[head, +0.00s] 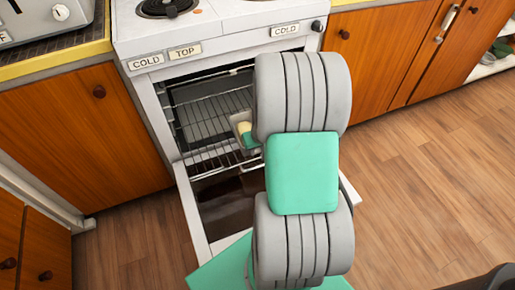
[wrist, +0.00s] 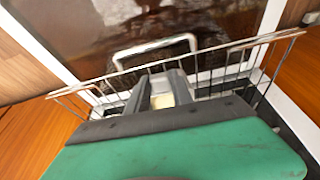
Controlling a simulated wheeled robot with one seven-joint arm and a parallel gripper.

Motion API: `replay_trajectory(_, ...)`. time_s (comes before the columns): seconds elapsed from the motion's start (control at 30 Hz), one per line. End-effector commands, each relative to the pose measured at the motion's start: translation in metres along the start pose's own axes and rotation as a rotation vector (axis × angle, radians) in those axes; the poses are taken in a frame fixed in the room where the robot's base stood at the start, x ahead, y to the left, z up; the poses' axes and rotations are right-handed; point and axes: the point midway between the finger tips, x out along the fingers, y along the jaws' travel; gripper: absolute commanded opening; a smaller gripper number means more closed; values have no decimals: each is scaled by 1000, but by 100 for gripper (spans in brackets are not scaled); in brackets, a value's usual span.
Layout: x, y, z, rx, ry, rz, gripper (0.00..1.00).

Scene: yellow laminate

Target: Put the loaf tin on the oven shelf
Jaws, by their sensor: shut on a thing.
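The loaf tin (head: 236,119) shows in the head view as a small pale grey piece with cream colour in it, at the oven opening. Most of it is hidden behind my arm. My gripper (wrist: 162,86) is shut on the tin; in the wrist view its two dark fingers have a cream patch between them. A pale rounded bar beyond the fingers may be the tin's rim; I cannot tell. The oven shelf (head: 213,109) is a wire rack inside the open oven. Its wires also show in the wrist view (wrist: 240,46). Whether tin and shelf touch is not clear.
The oven door (head: 222,200) is folded down, with dark glass. The stove top (head: 215,17) stands above the opening. Wooden cupboards (head: 90,140) flank the oven. The wood floor (head: 430,190) is clear at the right.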

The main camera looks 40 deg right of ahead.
Motion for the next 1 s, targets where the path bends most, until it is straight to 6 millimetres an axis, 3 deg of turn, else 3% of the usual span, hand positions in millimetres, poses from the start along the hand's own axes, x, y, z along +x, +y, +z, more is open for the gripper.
replay_trajectory(0.4,0,0,0,0,0,0,32)
replay_trajectory(0.73,0,0,0,0,-1,0,58)
replay_trajectory(1.0,0,0,1,0,-2,-1,52)
